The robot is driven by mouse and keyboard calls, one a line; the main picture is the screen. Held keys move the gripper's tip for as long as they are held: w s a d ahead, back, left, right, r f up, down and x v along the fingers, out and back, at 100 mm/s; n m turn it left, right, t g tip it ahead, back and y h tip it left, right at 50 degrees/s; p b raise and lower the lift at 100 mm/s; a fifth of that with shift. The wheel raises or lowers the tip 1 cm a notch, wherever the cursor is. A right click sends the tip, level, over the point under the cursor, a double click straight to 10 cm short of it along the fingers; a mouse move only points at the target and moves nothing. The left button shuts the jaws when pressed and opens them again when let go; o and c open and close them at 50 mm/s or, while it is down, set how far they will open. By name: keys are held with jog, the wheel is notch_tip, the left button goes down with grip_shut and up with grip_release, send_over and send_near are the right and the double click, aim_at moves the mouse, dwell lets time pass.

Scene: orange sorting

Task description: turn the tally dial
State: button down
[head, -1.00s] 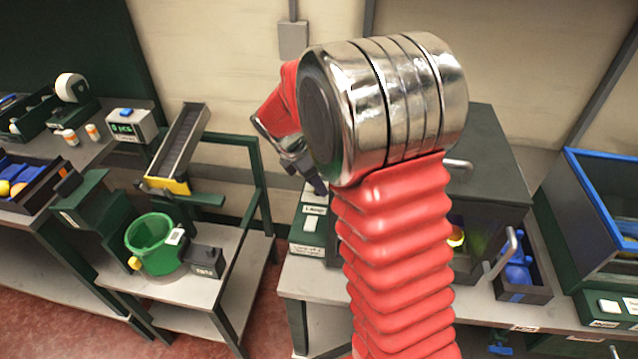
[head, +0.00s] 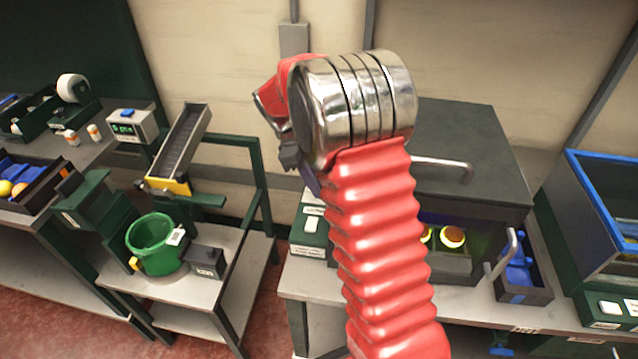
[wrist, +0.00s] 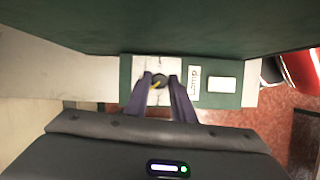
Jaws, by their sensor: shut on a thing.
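The tally dial (wrist: 159,81) is a small dark knob with a yellow pointer on a green and pale panel (wrist: 226,67), seen in the wrist view. My gripper (wrist: 161,77) has its two dark fingers on either side of the knob and is shut on it. The fingers partly cover the knob. A white label and a pale button sit to the right on the same panel. In the head view the panel box (head: 309,240) stands at the bench's left end, with my gripper (head: 309,181) at its upper part; the dial is hidden there.
A dark cabinet (head: 470,150) with a bar handle stands right of the panel, close to my arm, with round fruit inside. A green bucket (head: 152,240) is on a low stand at left. A blue-rimmed bin (head: 600,158) is at far right.

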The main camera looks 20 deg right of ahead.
jog(key=m+y, duration=0.1)
jog(key=m, duration=0.1)
jog(key=m+g, duration=0.1)
jog(key=m, duration=0.2)
jog(key=shift+f+m+y, duration=0.15)
jog(key=shift+m+y, duration=0.15)
jog(key=shift+y, duration=0.1)
jog(key=m+y, duration=0.1)
jog(key=m, duration=0.1)
jog(key=m+y, duration=0.1)
jog(key=m, duration=0.1)
jog(key=shift+d+m+g, duration=0.2)
jog(key=shift+m+g, duration=0.2)
jog(key=c, duration=1.5)
grip_release()
jog(key=shift+c, duration=0.2)
jog(key=shift+w+d, duration=0.1)
jog(key=shift+w+r, duration=0.25)
jog(key=shift+r, duration=0.3)
jog(key=v, duration=1.2)
jog(key=shift+r, duration=0.35)
